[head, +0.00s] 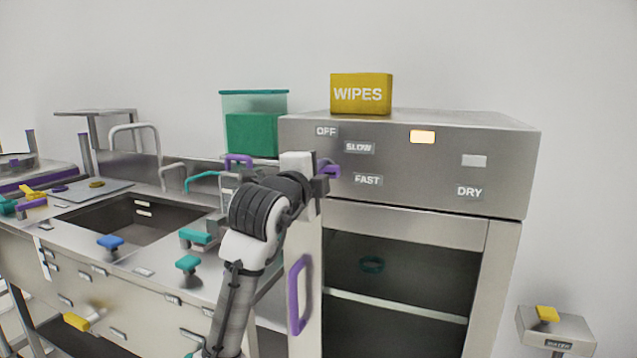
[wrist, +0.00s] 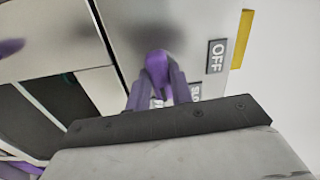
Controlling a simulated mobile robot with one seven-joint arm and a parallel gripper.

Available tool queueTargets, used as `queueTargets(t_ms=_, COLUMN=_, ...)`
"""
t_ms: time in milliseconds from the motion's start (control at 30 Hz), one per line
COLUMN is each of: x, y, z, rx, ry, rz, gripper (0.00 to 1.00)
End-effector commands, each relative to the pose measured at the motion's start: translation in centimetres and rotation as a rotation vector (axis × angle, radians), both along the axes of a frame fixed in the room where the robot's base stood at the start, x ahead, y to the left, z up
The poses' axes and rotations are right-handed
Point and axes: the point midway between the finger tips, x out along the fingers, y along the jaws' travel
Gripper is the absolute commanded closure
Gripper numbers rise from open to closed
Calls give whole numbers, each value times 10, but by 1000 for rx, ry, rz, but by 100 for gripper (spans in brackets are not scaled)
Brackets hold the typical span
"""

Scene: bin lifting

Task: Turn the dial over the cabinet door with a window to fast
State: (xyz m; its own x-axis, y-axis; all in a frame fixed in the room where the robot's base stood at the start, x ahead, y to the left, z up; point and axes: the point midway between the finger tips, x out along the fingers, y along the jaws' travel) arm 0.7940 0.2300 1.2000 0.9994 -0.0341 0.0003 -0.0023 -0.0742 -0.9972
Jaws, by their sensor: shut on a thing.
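A steel cabinet (head: 430,165) stands at the right, with a dark windowed front (head: 400,272) and a purple handle (head: 299,295) at its left. Its upper panel bears labels OFF (head: 326,131), SLOW (head: 358,147) and FAST (head: 367,180). My gripper (head: 328,168) is at the panel's left part, beside these labels. In the wrist view the purple fingers (wrist: 157,88) are shut on the purple dial (wrist: 157,64). OFF also shows in the wrist view (wrist: 216,56), with SLOW (wrist: 195,91) partly covered. The fingers hide much of the dial, so I cannot tell its setting.
A yellow WIPES box (head: 361,94) and a green container (head: 253,124) sit on or behind the cabinet's top left. A lit square (head: 423,137) and a DRY label (head: 469,191) are farther right on the panel. A sink (head: 135,218) and counter lie left of my arm.

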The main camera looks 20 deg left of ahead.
Motion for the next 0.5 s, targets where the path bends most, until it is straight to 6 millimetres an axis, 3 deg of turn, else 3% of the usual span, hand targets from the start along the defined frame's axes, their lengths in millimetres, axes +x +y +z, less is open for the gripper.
queueTargets(t_ms=500, x=0, y=0, z=-1, rx=246, ry=-6, rz=0, gripper=100)
